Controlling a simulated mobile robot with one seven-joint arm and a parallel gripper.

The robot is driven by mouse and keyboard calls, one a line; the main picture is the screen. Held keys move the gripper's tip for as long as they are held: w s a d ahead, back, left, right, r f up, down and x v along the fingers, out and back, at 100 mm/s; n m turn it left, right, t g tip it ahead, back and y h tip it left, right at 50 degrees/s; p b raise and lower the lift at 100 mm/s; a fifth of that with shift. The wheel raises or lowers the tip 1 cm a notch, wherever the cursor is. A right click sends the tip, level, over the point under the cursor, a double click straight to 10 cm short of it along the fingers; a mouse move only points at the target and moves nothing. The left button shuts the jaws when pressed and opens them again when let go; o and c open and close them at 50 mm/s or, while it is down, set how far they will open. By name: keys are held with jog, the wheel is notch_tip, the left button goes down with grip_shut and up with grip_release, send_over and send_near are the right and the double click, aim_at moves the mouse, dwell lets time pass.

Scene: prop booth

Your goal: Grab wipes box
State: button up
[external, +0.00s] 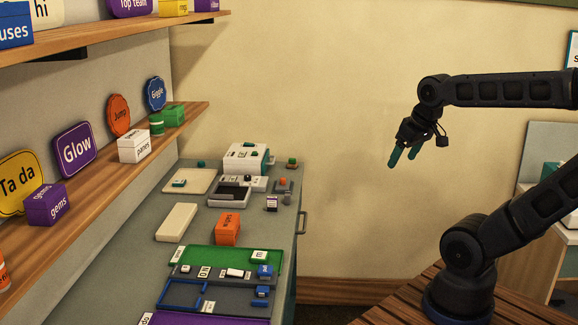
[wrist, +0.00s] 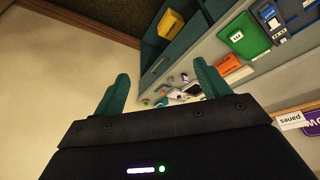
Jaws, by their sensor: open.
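No label that clearly reads wipes shows in either view. An orange box (external: 227,229) stands on the grey counter (external: 200,215), its label too small to read surely. It also shows in the wrist view (wrist: 228,68), right of the fingers. A yellow box (wrist: 170,23) sits in the teal cabinet below the counter in the wrist view, its label unreadable. My gripper (external: 402,157) is open and empty, in the air right of the counter and well apart from it. Its two teal fingers show in the wrist view (wrist: 161,75).
A purple gems box (external: 48,205) and a white box (external: 133,146) stand on the lower wooden shelf (external: 110,195). A green tray (external: 225,262), a cream block (external: 177,222) and a white machine (external: 246,157) are on the counter. The air between gripper and counter is clear.

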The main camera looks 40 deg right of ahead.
jog(key=shift+w, duration=0.15)
jog(key=n+g+h, duration=0.2)
jog(key=n, duration=2.5)
send_over(227, 221)
jog(key=s, duration=0.2)
jog(key=f, duration=1.9)
jog(key=shift+a+f, duration=0.3)
jog(key=shift+a, duration=0.1)
jog(key=shift+w+a+f, duration=0.1)
jog(key=shift+a+f, duration=0.1)
jog(key=shift+f, duration=0.25)
jog(key=shift+x, duration=5.2)
jog(key=shift+f, duration=0.2)
